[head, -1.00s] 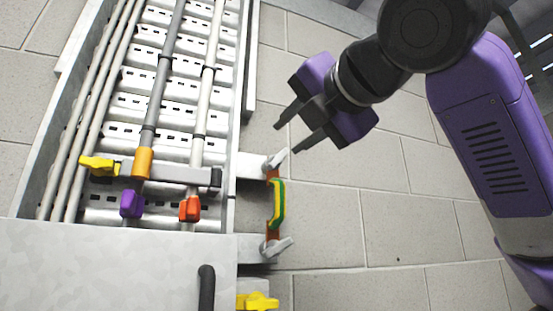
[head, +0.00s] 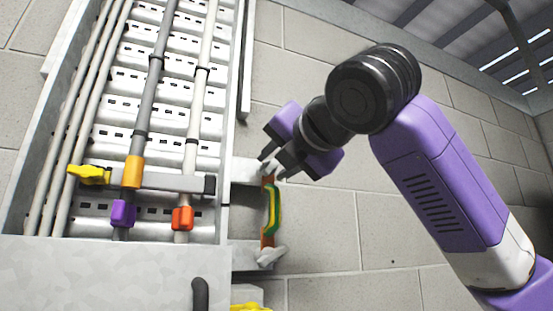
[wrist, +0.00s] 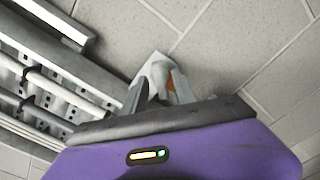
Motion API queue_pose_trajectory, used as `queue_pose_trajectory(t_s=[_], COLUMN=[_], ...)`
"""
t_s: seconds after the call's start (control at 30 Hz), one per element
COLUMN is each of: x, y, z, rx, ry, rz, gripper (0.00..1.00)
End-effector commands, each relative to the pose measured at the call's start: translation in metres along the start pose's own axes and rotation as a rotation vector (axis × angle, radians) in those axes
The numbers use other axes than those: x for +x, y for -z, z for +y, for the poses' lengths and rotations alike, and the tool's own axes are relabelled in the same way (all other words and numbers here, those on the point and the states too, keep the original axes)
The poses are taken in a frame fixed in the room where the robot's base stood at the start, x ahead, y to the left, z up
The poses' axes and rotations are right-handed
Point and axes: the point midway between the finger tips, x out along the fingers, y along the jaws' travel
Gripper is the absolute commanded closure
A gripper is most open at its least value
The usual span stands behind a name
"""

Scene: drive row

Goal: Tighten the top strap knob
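The top strap knob (head: 271,166) is a pale grey wing knob at the upper end of a green and yellow strap (head: 272,208), right of the panel. My gripper (head: 270,168) is at this knob, with its two dark fingers apart. In the wrist view the knob (wrist: 157,70) shows at and between the fingertips (wrist: 159,88), with an orange part beside it. Whether the fingers touch it I cannot tell. A matching lower knob (head: 271,256) sits at the strap's bottom end. The fingers partly hide the top knob.
A metal tray with pipes stands left, crossed by a grey bar (head: 165,181) with a yellow handle (head: 88,175). A dark handle (head: 200,294) and another yellow handle (head: 250,307) are at the bottom. The block wall right is bare.

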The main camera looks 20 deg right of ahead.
Motion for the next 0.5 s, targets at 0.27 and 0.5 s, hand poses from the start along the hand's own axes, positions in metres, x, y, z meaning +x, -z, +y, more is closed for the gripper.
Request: queue_pose_trajectory(t_s=[0.27,0.5], x=[-0.0001,-0.0001], y=[0.0003,0.0004], z=[-0.0002,-0.0003], rx=[0.001,0.002], ry=[0.000,0.000], rz=[0.000,0.000], gripper=[0.92,1.00])
